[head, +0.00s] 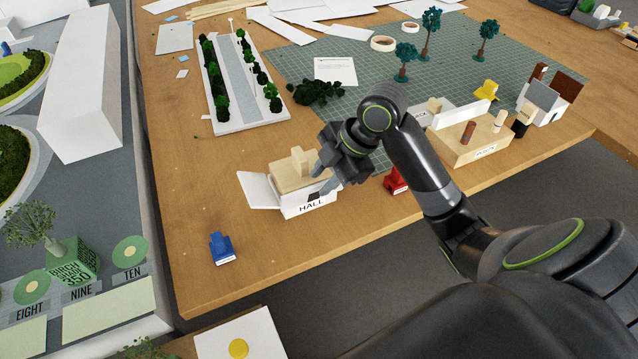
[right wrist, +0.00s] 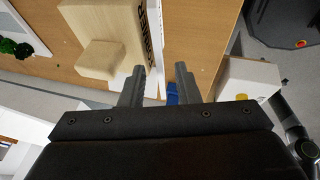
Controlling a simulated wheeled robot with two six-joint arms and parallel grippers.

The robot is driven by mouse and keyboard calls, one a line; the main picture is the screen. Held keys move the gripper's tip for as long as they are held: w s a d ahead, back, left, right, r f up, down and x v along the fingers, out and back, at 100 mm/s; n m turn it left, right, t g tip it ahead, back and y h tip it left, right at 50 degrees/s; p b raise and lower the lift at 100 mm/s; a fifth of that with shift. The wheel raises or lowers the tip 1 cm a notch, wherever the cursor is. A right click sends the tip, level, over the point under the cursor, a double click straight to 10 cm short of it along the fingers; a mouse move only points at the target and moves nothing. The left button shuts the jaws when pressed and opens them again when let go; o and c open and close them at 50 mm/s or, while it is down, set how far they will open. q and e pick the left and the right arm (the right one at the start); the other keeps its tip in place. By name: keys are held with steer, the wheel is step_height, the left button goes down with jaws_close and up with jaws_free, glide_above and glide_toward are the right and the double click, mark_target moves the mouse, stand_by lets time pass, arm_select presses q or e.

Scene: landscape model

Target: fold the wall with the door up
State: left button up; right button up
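The hall model is a wooden block (head: 290,180) with a smaller block on top; it also shows in the right wrist view (right wrist: 98,20). Its white front panel (head: 296,210), lettered HALL, has a dark patch like a door and looks upright against the block. A second white panel (head: 257,190) spreads out to the left, low to the table. My right gripper (head: 325,178) is at the hall's right end. In the right wrist view its fingers (right wrist: 160,82) are apart, with a white panel edge (right wrist: 161,50) reaching between them; contact is unclear. My left gripper is not in view.
A blue piece (head: 222,249) stands on the table front-left of the hall, and a red piece (head: 396,182) right of it. A wooden block model (head: 470,150) stands further right. A tree-lined strip (head: 238,80) lies behind. Bare tabletop is left of the hall.

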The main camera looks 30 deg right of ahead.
mark_target(314, 193)
steer(key=shift+x, duration=1.2)
steer(key=shift+c, duration=0.3)
jaws_close()
